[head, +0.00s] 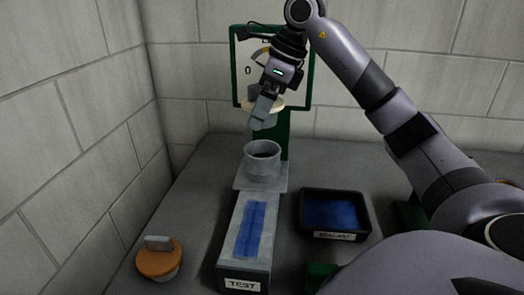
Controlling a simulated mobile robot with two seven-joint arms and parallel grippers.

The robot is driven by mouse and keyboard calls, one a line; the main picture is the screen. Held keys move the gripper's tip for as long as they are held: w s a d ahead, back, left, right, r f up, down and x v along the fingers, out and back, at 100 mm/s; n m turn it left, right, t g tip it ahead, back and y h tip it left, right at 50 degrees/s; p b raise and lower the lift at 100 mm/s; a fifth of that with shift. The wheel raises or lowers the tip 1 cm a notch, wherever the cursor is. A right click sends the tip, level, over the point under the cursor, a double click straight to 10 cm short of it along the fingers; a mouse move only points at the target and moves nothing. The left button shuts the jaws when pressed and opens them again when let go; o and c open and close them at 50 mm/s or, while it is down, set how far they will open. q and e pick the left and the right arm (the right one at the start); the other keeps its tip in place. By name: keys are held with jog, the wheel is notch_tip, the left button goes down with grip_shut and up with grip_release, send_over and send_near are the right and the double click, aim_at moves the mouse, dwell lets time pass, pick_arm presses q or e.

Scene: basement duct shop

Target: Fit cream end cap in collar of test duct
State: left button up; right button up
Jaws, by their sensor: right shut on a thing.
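My right gripper (266,106) hangs above the test duct and is shut on the cream end cap. The cream end cap (277,107) shows as a pale rim with a grey part, partly hidden by the fingers. It is in the air, apart from the collar below it. The collar (263,165) is a grey upright ring with a dark opening, at the far end of the test duct (231,236). The duct is a long grey box with a blue strip on top and a TEST label in front. My left gripper is not in view.
An orange cap (158,262) with a grey grip lies at the lower left. A black tray (307,223) with blue contents stands right of the duct. A green-framed gauge board (298,86) marked 0 stands behind the collar. Block walls close the left and back.

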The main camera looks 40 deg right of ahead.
aim_at(283, 102)
notch_tip(283, 102, down, 9)
jog(key=shift+f+b, duration=0.15)
jog(key=shift+b, duration=0.3)
jog(key=shift+f, duration=0.35)
jog(key=o, duration=0.8)
jog(key=shift+c, duration=0.2)
jog(key=shift+r, duration=0.1)
jog(key=shift+r, duration=0.3)
jog(key=p+v, duration=0.1)
jog(key=v, duration=1.1)
